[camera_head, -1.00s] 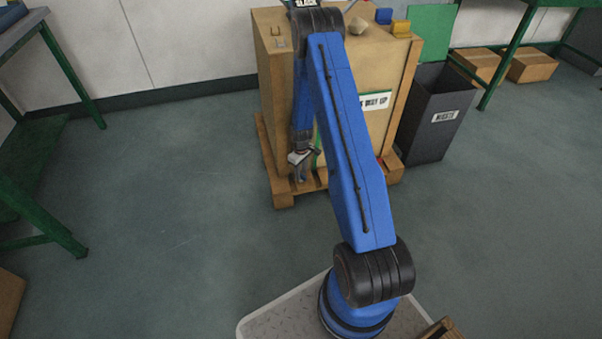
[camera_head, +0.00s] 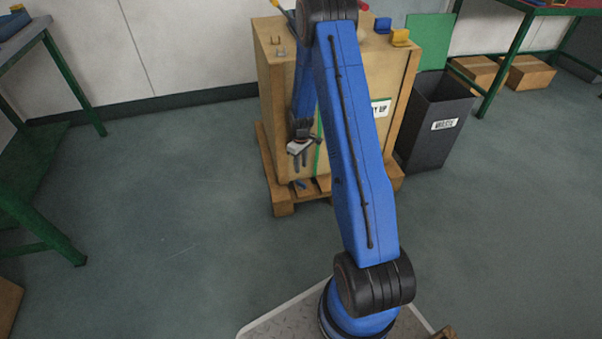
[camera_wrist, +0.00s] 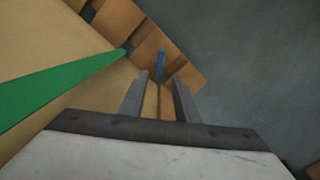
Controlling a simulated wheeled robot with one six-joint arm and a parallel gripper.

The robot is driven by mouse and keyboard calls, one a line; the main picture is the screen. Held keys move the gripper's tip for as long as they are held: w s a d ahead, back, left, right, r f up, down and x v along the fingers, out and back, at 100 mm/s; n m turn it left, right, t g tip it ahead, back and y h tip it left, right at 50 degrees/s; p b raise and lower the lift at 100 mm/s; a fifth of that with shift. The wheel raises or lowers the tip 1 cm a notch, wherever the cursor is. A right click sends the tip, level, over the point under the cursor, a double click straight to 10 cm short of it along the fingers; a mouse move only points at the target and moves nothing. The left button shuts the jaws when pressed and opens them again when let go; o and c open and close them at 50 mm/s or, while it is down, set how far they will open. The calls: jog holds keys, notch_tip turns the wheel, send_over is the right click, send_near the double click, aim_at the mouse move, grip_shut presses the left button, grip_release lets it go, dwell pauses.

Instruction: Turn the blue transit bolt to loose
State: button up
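The blue transit bolt (camera_wrist: 160,64) shows in the wrist view as a small blue bar on the wooden pallet, beyond and between my fingertips. In the head view a small blue piece (camera_head: 300,184) shows at the pallet's front edge, just below my gripper (camera_head: 302,162). In the wrist view my gripper (camera_wrist: 160,78) has its two grey fingers apart with nothing between them. The fingers point toward the bolt and look apart from it. I cannot tell which setting the bolt is in.
The tan crate (camera_head: 275,110) stands on the wooden pallet (camera_head: 284,208), with a green strap (camera_wrist: 60,87) down its side. A dark waste bin (camera_head: 436,120) stands to its right. My arm hides part of the crate's front.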

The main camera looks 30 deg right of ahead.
notch_tip(320, 180, up, 7)
dwell(0.3)
jog(key=shift+s+f, duration=0.1)
jog(key=shift+f, duration=0.05)
jog(key=s+a+f+m+y, duration=0.3)
jog(key=s+f+m+y, duration=0.1)
jog(key=s+m, duration=0.35)
jog(key=s+a+f+m+y, duration=0.3)
jog(key=s+f+m+y, duration=0.25)
jog(key=s, duration=0.25)
jog(key=m+t+h, duration=0.5)
jog(key=m+t, duration=0.8)
jog(key=m, duration=1)
send_near(302, 183)
jog(key=x, duration=1.1)
jog(key=shift+d, duration=0.1)
jog(key=shift+c, duration=0.3)
